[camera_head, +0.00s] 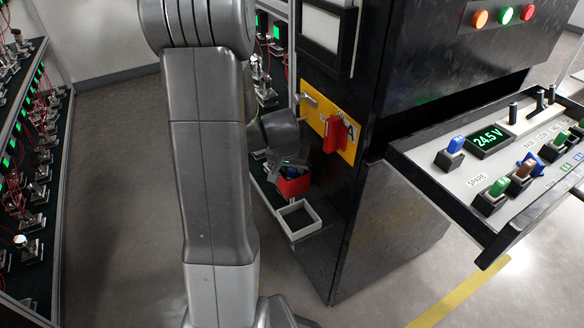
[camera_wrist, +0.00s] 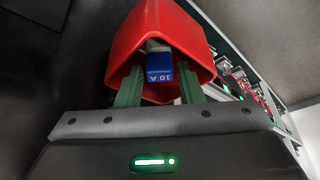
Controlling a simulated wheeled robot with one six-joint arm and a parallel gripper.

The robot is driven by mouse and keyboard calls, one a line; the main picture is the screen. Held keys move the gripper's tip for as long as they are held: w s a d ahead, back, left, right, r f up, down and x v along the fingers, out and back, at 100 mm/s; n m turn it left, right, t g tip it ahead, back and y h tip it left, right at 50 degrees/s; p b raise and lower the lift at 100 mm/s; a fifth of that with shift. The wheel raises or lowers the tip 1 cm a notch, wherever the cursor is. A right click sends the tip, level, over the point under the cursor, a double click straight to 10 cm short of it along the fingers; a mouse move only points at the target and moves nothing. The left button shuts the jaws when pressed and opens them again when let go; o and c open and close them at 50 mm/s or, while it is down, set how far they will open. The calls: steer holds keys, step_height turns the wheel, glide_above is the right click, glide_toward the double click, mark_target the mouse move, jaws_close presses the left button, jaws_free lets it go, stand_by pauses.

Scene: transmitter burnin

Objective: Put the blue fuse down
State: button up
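A blue fuse (camera_wrist: 159,68) marked "10 A" shows inside a red bin (camera_wrist: 189,22) in the wrist view. My gripper (camera_wrist: 160,76) has its two green fingers reaching into the bin's mouth, one on each side of the fuse. Gaps show between the fingers and the fuse, so the gripper looks open. In the head view the red bin (camera_head: 294,187) sits low beside the black cabinet, with my gripper (camera_head: 291,166) just above it and a bit of blue inside. The fuse's lower end is hidden.
A white square tray (camera_head: 299,232) stands in front of the bin. An open drawer panel (camera_head: 509,135) juts out on the right, holding blue, green and brown fuses. Racks of small devices (camera_head: 25,170) line the left. The black cabinet (camera_head: 345,225) stands close by.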

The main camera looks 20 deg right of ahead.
steer(key=shift+r+p, duration=0.85)
steer(key=shift+p, duration=0.15)
steer(key=p+v, duration=0.2)
steer(key=v, duration=0.9)
steer(key=shift+s+a+r, duration=0.15)
steer(key=shift+a+r, duration=0.05)
steer(key=b+x, duration=0.3)
steer(key=x, duration=0.9)
steer(key=shift+d+f, duration=0.1)
steer(key=shift+f, duration=0.3)
steer(key=shift+f+b, duration=0.35)
steer(key=shift+b, duration=0.3)
steer(key=shift+r+p, duration=0.35)
steer(key=shift+p, duration=0.05)
steer(key=shift+f, duration=0.1)
